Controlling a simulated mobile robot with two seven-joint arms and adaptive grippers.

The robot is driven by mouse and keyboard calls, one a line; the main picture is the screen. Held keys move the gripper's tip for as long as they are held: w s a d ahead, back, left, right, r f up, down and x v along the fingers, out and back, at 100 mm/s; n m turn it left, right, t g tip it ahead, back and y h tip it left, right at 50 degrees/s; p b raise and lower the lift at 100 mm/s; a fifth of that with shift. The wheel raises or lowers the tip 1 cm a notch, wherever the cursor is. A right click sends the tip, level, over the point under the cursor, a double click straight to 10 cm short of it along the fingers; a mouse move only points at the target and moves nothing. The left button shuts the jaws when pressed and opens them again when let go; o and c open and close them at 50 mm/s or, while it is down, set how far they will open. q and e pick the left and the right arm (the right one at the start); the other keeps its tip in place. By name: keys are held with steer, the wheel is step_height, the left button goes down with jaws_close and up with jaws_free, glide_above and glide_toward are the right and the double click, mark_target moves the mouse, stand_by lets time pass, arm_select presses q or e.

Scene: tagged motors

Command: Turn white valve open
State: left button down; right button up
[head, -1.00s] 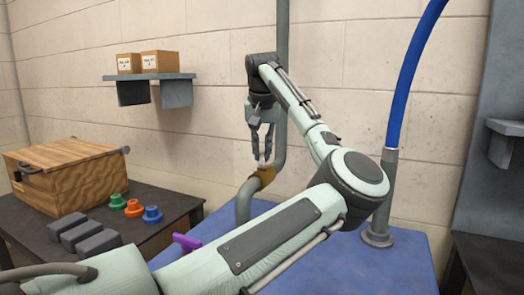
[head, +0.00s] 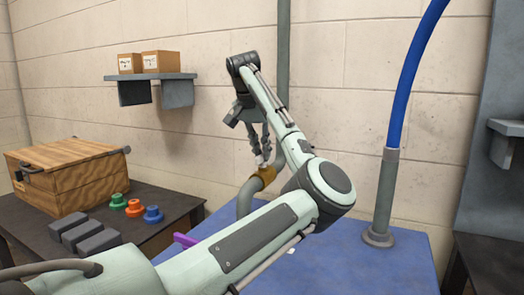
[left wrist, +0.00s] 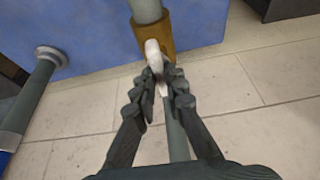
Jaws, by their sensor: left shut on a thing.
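The white valve handle (left wrist: 154,62) sits on a brass-coloured valve body (left wrist: 143,40) on a grey pipe. In the head view the white handle (head: 260,163) shows as a small bit at the fingertips, just above the brass body (head: 265,173). My left gripper (left wrist: 162,92) is shut on the white handle, with a finger on each side of it. In the head view my left gripper (head: 260,158) reaches down to the valve from the upper left, tilted. Part of the handle is hidden between the fingers. My right gripper is not in view.
The grey pipe (head: 246,197) rises from a blue surface (head: 395,262). A second pipe (head: 381,205) with a blue hose stands to the right. A purple object (head: 184,240) is partly behind my arm. A wooden box (head: 70,175) and coloured pieces are on the dark table at left.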

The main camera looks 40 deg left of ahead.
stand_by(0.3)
arm_select(q)
steer(key=c, duration=1.6)
jaws_free()
steer(key=v, duration=1.2)
steer(key=shift+d, duration=0.1)
